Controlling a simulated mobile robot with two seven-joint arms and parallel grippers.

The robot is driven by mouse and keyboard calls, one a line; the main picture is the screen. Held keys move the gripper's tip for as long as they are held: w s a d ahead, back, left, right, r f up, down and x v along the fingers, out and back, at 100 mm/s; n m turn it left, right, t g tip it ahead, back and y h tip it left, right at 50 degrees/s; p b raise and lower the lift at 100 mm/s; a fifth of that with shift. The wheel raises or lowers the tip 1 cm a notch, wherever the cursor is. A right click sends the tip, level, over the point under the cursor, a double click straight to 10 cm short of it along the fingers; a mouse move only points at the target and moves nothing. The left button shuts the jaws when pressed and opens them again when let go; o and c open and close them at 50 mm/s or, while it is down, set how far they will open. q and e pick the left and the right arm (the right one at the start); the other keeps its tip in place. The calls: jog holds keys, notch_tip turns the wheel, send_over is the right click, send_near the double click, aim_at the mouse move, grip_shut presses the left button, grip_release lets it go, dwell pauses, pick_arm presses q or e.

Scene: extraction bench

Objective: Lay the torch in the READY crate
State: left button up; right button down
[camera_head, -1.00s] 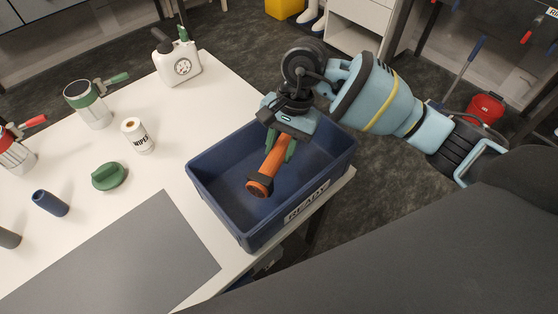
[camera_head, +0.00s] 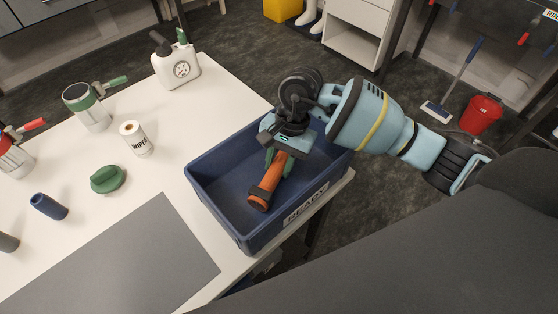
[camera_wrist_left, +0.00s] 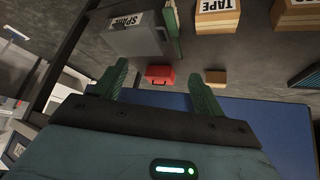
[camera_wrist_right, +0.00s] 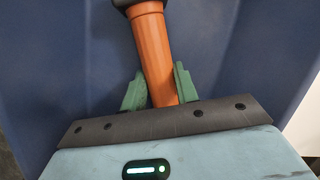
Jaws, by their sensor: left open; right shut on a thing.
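The orange torch (camera_head: 268,183) with a dark head is inside the walls of the blue READY crate (camera_head: 219,204), tilted with its head toward the front of the crate. My right gripper (camera_head: 276,157) is shut on the torch's orange body; in the right wrist view the green fingers (camera_wrist_right: 160,88) clasp the torch (camera_wrist_right: 153,48) on both sides. I cannot tell whether the torch touches the crate floor. My left gripper (camera_wrist_left: 160,85) shows only in its own wrist view, open and empty, away from the crate.
The crate stands at the right edge of the white table (camera_head: 150,180). Left of it are a wiper roll (camera_head: 135,139), a green knob-like object (camera_head: 108,179), a blue cylinder (camera_head: 48,205) and a grey mat (camera_head: 130,255). A white jug (camera_head: 176,65) stands at the back.

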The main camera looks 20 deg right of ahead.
jog(key=c, duration=1.1)
grip_release()
jog(key=shift+o, duration=0.2)
jog(key=v, duration=1.2)
jog(key=shift+r, duration=0.15)
